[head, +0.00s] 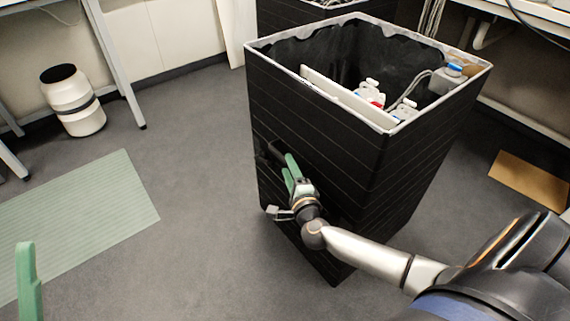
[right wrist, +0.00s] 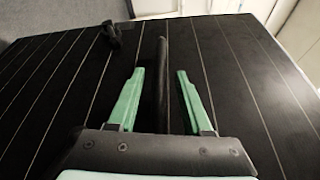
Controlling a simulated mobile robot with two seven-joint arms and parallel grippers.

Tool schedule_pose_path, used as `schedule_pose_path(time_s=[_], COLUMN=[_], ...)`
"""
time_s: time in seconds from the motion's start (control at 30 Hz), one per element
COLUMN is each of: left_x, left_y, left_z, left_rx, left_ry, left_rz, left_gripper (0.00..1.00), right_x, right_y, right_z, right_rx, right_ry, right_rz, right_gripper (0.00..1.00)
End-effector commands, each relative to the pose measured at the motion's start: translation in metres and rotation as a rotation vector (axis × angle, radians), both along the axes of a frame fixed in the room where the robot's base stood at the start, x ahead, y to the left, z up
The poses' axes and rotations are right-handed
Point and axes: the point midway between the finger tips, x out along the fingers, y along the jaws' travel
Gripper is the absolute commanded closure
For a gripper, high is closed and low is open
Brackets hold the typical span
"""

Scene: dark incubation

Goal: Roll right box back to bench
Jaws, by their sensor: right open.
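The near tall black box (head: 330,150), with a pale rim and thin light lines on its sides, stands on the floor in the head view. My right gripper (head: 287,168) is at its left-facing side, fingers open. In the right wrist view, a dark bar-like handle (right wrist: 162,75) lies between the two green fingers of the right gripper (right wrist: 158,78), with a gap on each side. The handle's dark end (head: 274,151) also shows in the head view. One green finger of my left gripper (head: 28,275) shows at the lower left; its other finger is out of view.
Another black box (head: 275,14) stands close behind the near one. The near box holds white bottles (head: 373,90) and a white panel (head: 345,96). Benches stand at left and right. A white bin (head: 75,100) and a pale green mat (head: 85,215) are left. Grey floor between is clear.

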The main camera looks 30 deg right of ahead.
Motion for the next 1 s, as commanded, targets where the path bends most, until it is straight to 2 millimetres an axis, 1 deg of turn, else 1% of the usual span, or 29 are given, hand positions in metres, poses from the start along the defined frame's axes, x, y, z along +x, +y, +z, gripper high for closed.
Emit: schedule_pose_path(time_s=[0.03,0.1,0.23,0.4,0.63,0.67,1.0], left_x=[0.000,0.000,0.000,0.001,0.001,0.001,0.001], left_y=[0.000,-0.001,-0.001,-0.001,-0.001,-0.001,-0.002], left_z=[-0.006,-0.009,-0.013,-0.015,-0.014,-0.014,-0.015], left_rx=[-0.002,-0.007,-0.013,-0.017,-0.015,-0.015,-0.013], left_ry=[0.002,0.006,0.011,0.014,0.015,0.016,0.016], left_rz=[-0.004,-0.008,-0.014,-0.017,-0.018,-0.018,-0.018], left_gripper=[0.50,0.50,0.50,0.50,0.50,0.50,0.50], right_x=[0.009,0.018,0.029,0.035,0.036,0.036,0.035], right_y=[-0.003,-0.006,-0.009,-0.011,-0.011,-0.011,-0.011], right_z=[-0.002,-0.003,-0.003,-0.003,-0.003,-0.003,-0.003], right_rx=[-0.001,-0.002,-0.002,-0.001,-0.001,-0.001,-0.001], right_ry=[-0.003,-0.003,-0.001,0.001,0.001,0.001,0.001], right_rz=[0.000,0.001,0.001,0.000,0.001,0.001,0.001], right_gripper=[0.50,0.50,0.50,0.50,0.50,0.53,0.91])
